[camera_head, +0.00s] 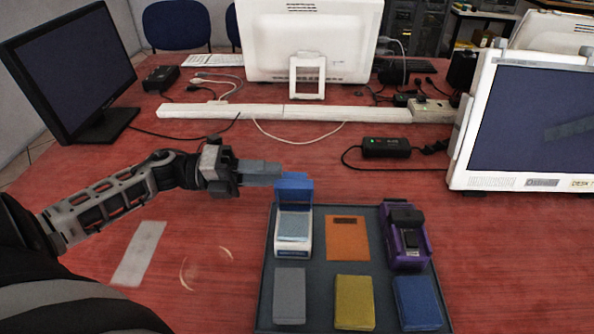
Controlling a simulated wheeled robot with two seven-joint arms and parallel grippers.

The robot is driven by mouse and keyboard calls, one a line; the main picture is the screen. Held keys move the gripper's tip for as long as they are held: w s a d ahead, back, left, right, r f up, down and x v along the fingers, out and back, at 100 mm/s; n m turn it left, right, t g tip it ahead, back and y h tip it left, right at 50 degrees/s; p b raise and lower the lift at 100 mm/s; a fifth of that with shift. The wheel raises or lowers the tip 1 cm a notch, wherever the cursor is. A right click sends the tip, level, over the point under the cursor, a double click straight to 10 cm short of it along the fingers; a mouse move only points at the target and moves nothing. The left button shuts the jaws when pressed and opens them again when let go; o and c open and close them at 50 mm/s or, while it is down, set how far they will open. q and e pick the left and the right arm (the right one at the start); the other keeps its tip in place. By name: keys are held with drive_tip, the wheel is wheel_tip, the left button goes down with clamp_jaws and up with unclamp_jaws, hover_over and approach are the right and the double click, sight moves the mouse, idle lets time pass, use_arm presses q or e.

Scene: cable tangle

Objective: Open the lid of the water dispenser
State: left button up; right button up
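No plain water dispenser shows. The nearest match is a small white and blue box (292,233) in the back left place of the dark tray (340,264). Its blue lid (296,190) stands raised at the back, with the light blue inside exposed. My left gripper (272,172) reaches in from the left, its fingertips at the upper left of the lid. I cannot tell whether they touch it, or how far apart the fingers are. My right gripper is not in view.
The tray also holds an orange card (348,240), a purple device (404,240), and grey (290,296), yellow (354,303) and blue (418,303) blocks. A monitor (525,125) stands at right. A black adapter (386,147) and white cable strip (290,112) lie behind.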

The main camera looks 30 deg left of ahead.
sight(297, 173)
use_arm(q)
drive_tip(key=shift+x, duration=2.7)
clamp_jaws()
